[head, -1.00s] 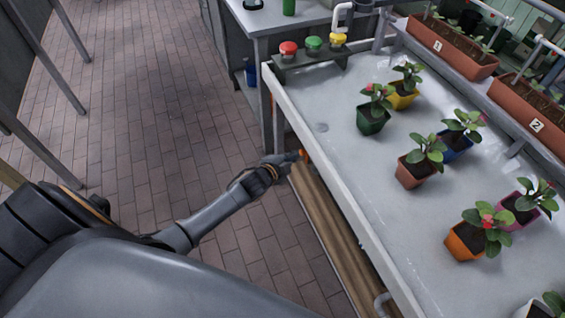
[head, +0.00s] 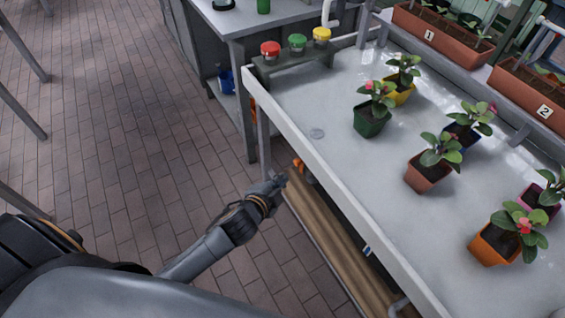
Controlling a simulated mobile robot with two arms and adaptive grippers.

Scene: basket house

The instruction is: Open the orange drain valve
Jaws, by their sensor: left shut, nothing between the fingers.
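The orange drain valve (head: 299,165) shows as a small orange patch under the near edge of the grey plant table (head: 318,133). Most of it is hidden by the table's rim, so I cannot tell how its handle is set. My left gripper (head: 280,182) is shut and empty. It is just left of the valve and below the rim, with a small gap seen between them. My right gripper is not in view.
Several potted plants, such as the green pot (head: 371,121), stand on the table. Wooden boards (head: 325,225) lie below the rim. The brick floor (head: 120,120) at left is clear.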

